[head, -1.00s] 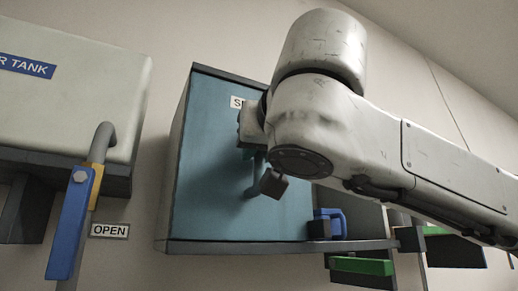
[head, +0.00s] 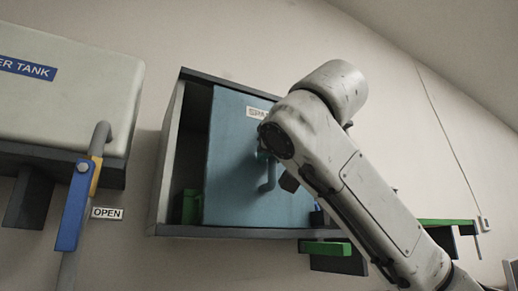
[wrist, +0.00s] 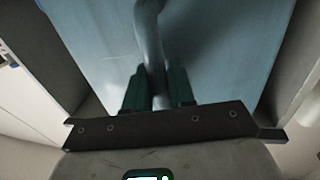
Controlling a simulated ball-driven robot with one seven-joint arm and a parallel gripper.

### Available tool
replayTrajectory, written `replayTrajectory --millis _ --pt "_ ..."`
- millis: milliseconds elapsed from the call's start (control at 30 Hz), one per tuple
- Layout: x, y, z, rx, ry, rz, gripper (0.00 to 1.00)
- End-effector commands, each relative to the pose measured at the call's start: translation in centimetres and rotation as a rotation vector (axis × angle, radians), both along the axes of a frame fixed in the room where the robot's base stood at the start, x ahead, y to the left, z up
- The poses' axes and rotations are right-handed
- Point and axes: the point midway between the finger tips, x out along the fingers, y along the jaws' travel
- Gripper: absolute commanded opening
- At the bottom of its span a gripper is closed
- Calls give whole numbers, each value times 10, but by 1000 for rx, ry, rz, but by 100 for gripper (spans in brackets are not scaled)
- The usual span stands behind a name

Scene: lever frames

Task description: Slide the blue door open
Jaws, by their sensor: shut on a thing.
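The blue door (head: 231,181) is a flat panel in the front of a grey wall cabinet (head: 170,170). A dark gap shows at the cabinet's left, with a green item (head: 192,207) visible inside. The door has a bar handle (head: 268,178); it also shows in the wrist view (wrist: 150,45). In the wrist view, my gripper (wrist: 158,88) has its two dark green fingers on either side of the handle, shut on it. In the head view my arm hides most of the gripper and the door's upper right.
A tank (head: 65,90) with a blue lever (head: 75,205) and an OPEN label (head: 107,213) is at the left. A shelf with a green edge (head: 326,248) sits under the cabinet. Another green-edged shelf (head: 447,224) is at the right. Wall above is clear.

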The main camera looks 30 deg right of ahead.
Motion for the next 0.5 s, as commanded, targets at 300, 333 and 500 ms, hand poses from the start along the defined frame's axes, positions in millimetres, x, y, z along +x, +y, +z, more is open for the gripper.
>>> replayTrajectory --millis 300,333,500 --pt "5 -80 1 6 2 -5 0" --pt "5 -88 1 8 3 -6 0" --pt "5 -126 2 4 1 -4 0"
